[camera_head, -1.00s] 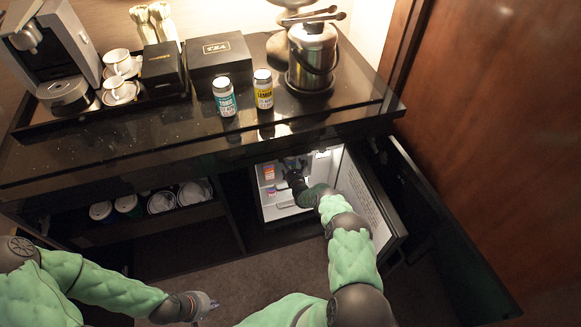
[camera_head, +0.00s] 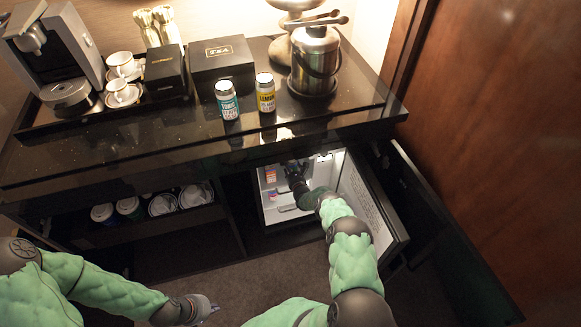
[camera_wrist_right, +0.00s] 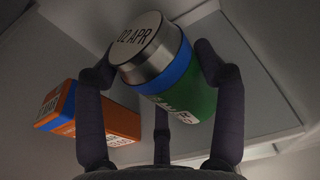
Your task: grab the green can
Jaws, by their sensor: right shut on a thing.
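The green can (camera_wrist_right: 192,98) has a blue band and a silver end printed "02 APR". It shows large and tilted in the right wrist view. The fingers of my right gripper (camera_wrist_right: 155,62) are closed around its sides. In the head view my right gripper (camera_head: 291,166) is inside the lit minibar (camera_head: 283,216), and the can cannot be made out there. My left gripper (camera_head: 207,308) is low at the bottom left, away from the minibar, and its fingers are too small to judge.
An orange and blue box (camera_wrist_right: 110,122) is beside the can. The minibar door (camera_head: 368,205) stands open right of my arm.

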